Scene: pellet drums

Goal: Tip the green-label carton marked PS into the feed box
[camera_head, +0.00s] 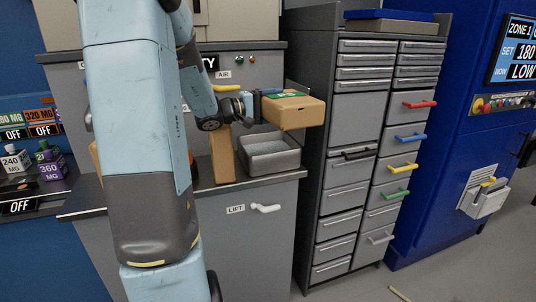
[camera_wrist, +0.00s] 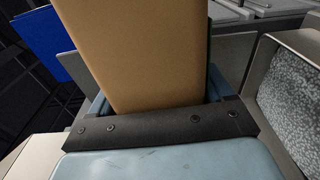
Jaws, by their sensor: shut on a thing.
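My gripper (camera_head: 256,104) is shut on a brown carton (camera_head: 296,114) with a green label on its upper side. The carton lies on its side in the air, above the right part of the feed box (camera_head: 285,163), apart from it. The label's lettering is too small to read. In the wrist view the carton (camera_wrist: 135,50) fills the space between the jaws. The grey feed box (camera_wrist: 262,70) shows at the right there, with a speckled grey inside; I cannot tell whether that is pellets or bare metal. The carton's mouth is not clearly visible.
Another brown carton (camera_head: 222,158) stands upright on the counter (camera_head: 205,192), left of the feed box. Part of a further carton (camera_head: 95,158) shows behind my arm. A grey drawer cabinet (camera_head: 350,120) with coloured handles stands close on the right. A white lift handle (camera_head: 266,208) is below the counter edge.

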